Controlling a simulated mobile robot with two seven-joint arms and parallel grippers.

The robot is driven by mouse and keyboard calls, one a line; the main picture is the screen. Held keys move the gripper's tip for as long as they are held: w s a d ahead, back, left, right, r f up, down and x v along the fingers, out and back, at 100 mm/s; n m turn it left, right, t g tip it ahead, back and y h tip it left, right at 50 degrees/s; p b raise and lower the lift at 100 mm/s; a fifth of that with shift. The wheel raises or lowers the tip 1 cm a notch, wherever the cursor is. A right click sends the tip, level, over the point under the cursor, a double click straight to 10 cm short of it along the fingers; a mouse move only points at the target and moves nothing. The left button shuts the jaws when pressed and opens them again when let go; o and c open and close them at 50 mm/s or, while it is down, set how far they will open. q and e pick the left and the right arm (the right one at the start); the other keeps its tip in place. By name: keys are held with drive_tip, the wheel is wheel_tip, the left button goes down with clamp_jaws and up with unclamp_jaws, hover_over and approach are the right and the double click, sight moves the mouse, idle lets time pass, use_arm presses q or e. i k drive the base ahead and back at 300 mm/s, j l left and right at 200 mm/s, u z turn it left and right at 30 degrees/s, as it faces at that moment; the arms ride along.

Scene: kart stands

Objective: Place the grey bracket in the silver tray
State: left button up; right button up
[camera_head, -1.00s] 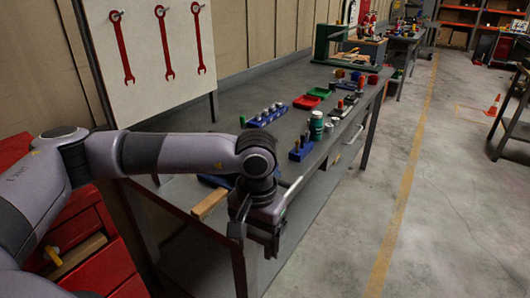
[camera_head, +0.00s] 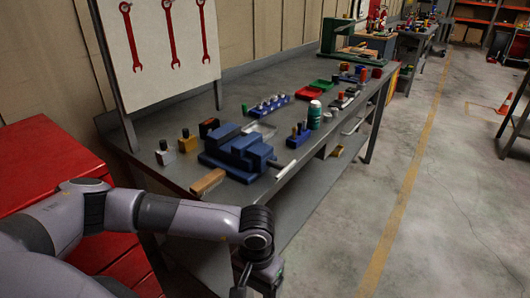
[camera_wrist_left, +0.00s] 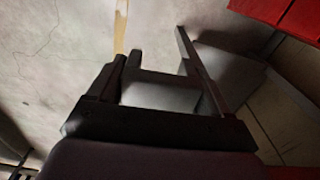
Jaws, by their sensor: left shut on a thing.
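My left gripper (camera_head: 258,286) is low at the bottom of the head view, in front of the bench's near end and below its top. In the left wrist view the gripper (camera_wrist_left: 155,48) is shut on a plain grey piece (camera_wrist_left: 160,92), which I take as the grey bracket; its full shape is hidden. In the head view I cannot make the piece out. A shallow silver tray (camera_head: 262,130) lies on the bench behind the blue vise, partly hidden by it. My right gripper is not in view.
The blue vise (camera_head: 238,152) and a wooden-handled tool (camera_head: 207,182) stand near the bench's front edge. A blue holder (camera_head: 300,138), a green bottle (camera_head: 314,115) and red and green bins are farther along. A red cabinet (camera_head: 50,160) is at left.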

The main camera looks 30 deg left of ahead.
sight(261, 131)
drive_tip(key=i+l, duration=0.35)
drive_tip(key=i, duration=0.15)
drive_tip(key=i+l, duration=0.35)
drive_tip(key=i, duration=0.2)
drive_tip(key=i+l, duration=0.35)
drive_tip(key=i, duration=0.15)
drive_tip(key=i+l, duration=0.35)
drive_tip(key=i, duration=0.15)
drive_tip(key=i+l+u, duration=0.1)
drive_tip(key=u, duration=1.9)
drive_tip(key=i+l, duration=0.05)
